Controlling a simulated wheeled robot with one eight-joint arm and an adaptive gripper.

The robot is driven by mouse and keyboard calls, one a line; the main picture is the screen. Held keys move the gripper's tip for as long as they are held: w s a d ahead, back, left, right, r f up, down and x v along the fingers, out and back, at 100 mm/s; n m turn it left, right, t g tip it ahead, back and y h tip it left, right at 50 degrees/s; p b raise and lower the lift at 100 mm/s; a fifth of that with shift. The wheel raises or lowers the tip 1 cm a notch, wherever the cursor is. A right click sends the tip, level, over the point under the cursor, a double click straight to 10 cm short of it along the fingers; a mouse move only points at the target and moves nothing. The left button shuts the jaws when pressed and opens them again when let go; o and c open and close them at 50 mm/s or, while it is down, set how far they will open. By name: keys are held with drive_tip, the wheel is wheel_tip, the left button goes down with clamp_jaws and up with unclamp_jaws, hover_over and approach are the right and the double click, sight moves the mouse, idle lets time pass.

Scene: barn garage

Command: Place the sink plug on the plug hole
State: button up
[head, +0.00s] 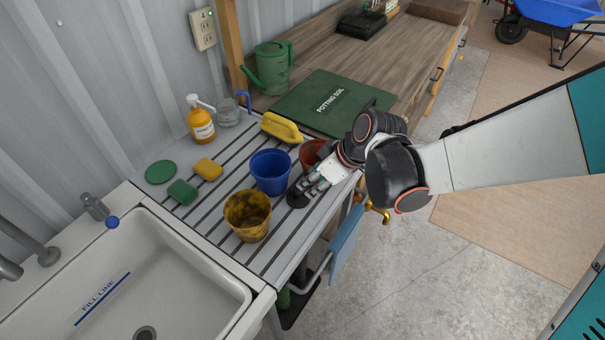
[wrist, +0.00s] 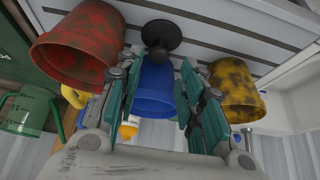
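The black sink plug (head: 297,199) lies on the slatted drainboard near its front edge, beside the blue pot. The wrist view shows its round disc and raised knob (wrist: 161,36) just beyond my fingertips. My gripper (head: 311,186) is close to the plug; its fingers (wrist: 159,78) are spread with a gap between them and hold nothing. Whether a fingertip touches the plug I cannot tell. The plug hole (head: 145,333) is in the white sink's floor, at the bottom edge of the head view, partly cut off.
A blue pot (head: 270,172), a stained yellow pot (head: 247,215) and a red pot (head: 309,152) crowd around the plug. The sink (head: 203,268) is left of the yellow pot, with taps (head: 94,206) behind. Sponges, a green disc (head: 160,172) and a soap bottle (head: 201,125) stand farther back.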

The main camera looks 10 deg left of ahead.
sight(298, 194)
drive_tip(key=b+x, duration=0.4)
drive_tip(key=x, duration=0.4)
drive_tip(key=shift+a, duration=0.15)
drive_tip(key=c, duration=0.8)
drive_tip(key=shift+r, duration=0.15)
